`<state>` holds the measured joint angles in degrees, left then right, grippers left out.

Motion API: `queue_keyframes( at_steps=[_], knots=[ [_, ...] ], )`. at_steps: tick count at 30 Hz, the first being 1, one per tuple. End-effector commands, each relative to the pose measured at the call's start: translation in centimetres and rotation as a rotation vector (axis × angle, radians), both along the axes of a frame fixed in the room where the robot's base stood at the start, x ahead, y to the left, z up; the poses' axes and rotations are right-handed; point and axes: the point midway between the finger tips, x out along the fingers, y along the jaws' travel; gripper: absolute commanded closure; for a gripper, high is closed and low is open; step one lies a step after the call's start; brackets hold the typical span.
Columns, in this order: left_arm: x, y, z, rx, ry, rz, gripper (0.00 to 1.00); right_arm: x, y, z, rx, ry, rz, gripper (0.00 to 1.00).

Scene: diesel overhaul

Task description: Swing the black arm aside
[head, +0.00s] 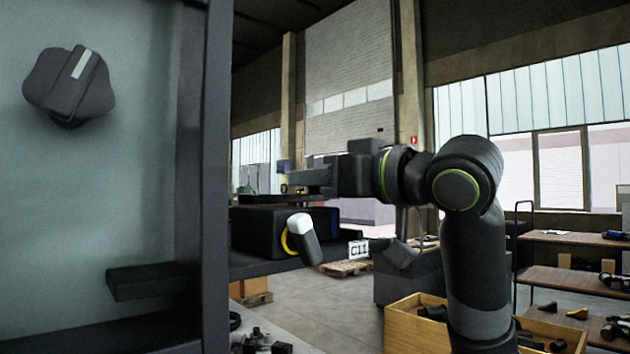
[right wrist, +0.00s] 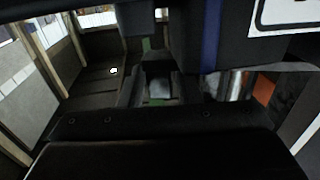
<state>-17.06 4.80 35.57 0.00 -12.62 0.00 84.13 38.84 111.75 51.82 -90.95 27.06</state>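A black boxy arm (head: 265,232) juts out from the edge of the dark cabinet, level with the middle of the head view. A yellow ring and a white-tipped black handle (head: 303,238) show at its right end, with a white tag marked "C11" (head: 358,248) beside it. I cannot tell for sure which black part is the task's arm. My right gripper (head: 298,184) is above this black part and points left. In the right wrist view its fingers (right wrist: 158,88) look apart, with a grey shape between or beyond them. I cannot tell whether it touches anything. My left gripper is out of view.
A dark-framed cabinet (head: 215,200) with a black knob (head: 70,88) fills the left. A wooden crate of parts (head: 400,325) stands below my right arm. Shelves with parts (head: 570,240) stand at the right. Open floor shows in the middle, with a pallet (head: 345,268) further back.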

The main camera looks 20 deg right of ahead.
Motion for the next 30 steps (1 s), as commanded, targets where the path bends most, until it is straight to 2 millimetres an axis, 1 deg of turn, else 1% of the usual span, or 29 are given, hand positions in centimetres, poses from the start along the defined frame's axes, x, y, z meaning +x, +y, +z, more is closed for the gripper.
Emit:
queue_keyframes(
  at_steps=[1, 2, 3, 13, 17, 20, 23, 30],
  knots=[
    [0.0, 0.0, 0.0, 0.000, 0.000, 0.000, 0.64, 0.0, 0.0, 0.0, 0.000, 0.001, 0.000, 0.63],
    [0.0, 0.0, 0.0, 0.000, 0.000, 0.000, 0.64, 0.0, 0.0, 0.0, 0.000, 0.001, 0.001, 0.59],
    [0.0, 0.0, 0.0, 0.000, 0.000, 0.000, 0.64, 0.0, 0.0, 0.0, 0.000, 0.001, 0.001, 0.58],
    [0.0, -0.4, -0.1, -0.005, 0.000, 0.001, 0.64, 0.0, 0.0, -0.1, -0.001, 0.003, 0.002, 0.58],
    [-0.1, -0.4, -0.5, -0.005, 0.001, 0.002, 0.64, -0.5, -0.3, -0.2, -0.003, 0.001, 0.001, 0.58],
    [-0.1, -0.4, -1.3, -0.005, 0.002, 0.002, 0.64, -1.4, -0.8, -0.4, -0.003, -0.002, -0.001, 0.58],
    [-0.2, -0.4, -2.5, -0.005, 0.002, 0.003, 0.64, -3.0, -1.7, -0.6, -0.004, -0.003, -0.003, 0.58],
    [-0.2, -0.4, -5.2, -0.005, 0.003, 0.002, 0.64, -7.4, -4.2, -0.6, -0.003, -0.003, -0.003, 0.58]
  ],
)
